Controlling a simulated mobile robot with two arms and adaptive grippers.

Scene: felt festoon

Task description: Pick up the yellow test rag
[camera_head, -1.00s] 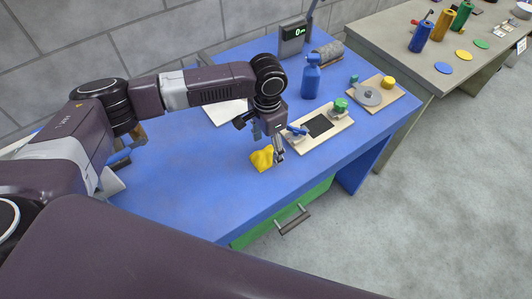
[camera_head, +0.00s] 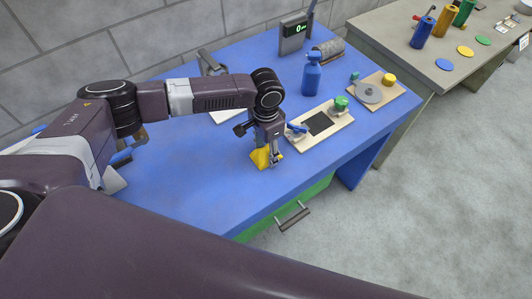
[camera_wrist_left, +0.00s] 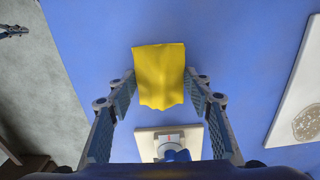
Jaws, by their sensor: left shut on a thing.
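The yellow test rag (camera_head: 259,159) is at the front part of the blue table (camera_head: 195,185), partly behind my left gripper (camera_head: 272,163). In the left wrist view the rag (camera_wrist_left: 159,75) is a yellow cloth with a wavy lower edge. It sits between the two fingertips of my left gripper (camera_wrist_left: 160,85), which is shut on it with a finger at each side. I cannot tell whether the rag is clear of the table. My right gripper is not in view.
A board with a dark pad (camera_head: 319,123) and green-topped part lies right of the gripper. Behind stand a blue spray bottle (camera_head: 312,75), a scale (camera_head: 294,38) and a grey roll (camera_head: 328,48). Another board (camera_head: 389,99) lies farther right. The table front left is clear.

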